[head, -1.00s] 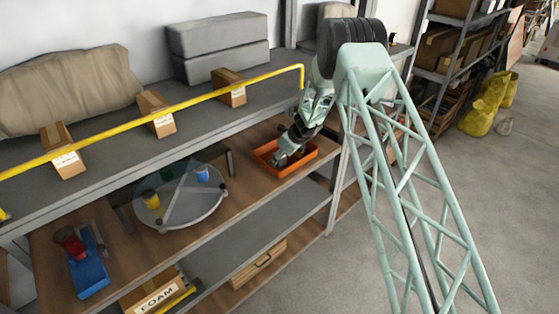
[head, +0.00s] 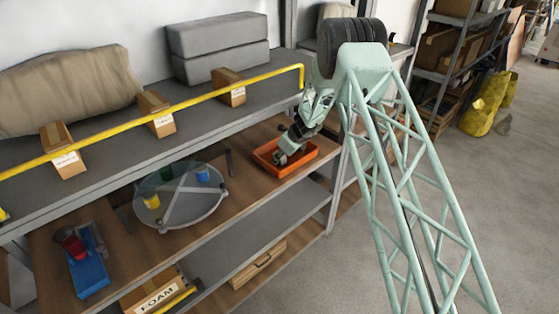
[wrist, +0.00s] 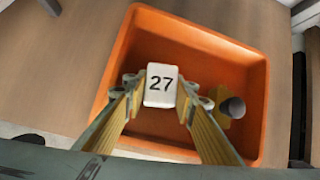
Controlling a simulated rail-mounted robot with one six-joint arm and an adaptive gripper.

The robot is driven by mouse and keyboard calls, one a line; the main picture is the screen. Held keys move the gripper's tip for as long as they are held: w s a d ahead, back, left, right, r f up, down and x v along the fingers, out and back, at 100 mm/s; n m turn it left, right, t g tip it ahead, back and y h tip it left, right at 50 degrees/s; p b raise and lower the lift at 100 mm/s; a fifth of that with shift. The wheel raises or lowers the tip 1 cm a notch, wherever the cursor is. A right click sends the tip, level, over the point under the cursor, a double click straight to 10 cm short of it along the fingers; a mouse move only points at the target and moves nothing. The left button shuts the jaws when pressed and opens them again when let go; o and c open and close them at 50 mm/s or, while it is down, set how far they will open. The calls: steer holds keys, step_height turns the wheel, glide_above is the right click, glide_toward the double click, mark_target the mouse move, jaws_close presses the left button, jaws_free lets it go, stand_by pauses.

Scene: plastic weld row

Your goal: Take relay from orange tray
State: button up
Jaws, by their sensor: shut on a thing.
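The orange tray (head: 311,153) sits on the wooden shelf at the right end. It also shows in the wrist view (wrist: 250,100). A white block marked "27" (wrist: 161,86), which I take to be the relay, is between my fingertips in the wrist view. My gripper (wrist: 160,92) is shut on its sides, over the tray. In the head view my gripper (head: 281,158) is at the tray, and the block cannot be made out there. Whether the block touches the tray floor I cannot tell.
A yellow piece with a grey round part (wrist: 232,107) lies in the tray, right of my fingers. A round turntable (head: 190,212) with several cups stands left of the tray. A yellow rail (head: 200,97) runs along the upper shelf.

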steer(key=shift+r, duration=0.15)
steer(key=shift+c, duration=0.2)
steer(key=shift+r, duration=3.25)
steer(key=shift+s+d+r, duration=0.1)
steer(key=s+d+b, duration=0.7)
steer(key=s+d, duration=0.4)
steer(key=s, duration=0.2)
steer(key=shift+d, duration=0.4)
steer(key=shift+s, duration=0.15)
steer(key=shift+a, duration=0.1)
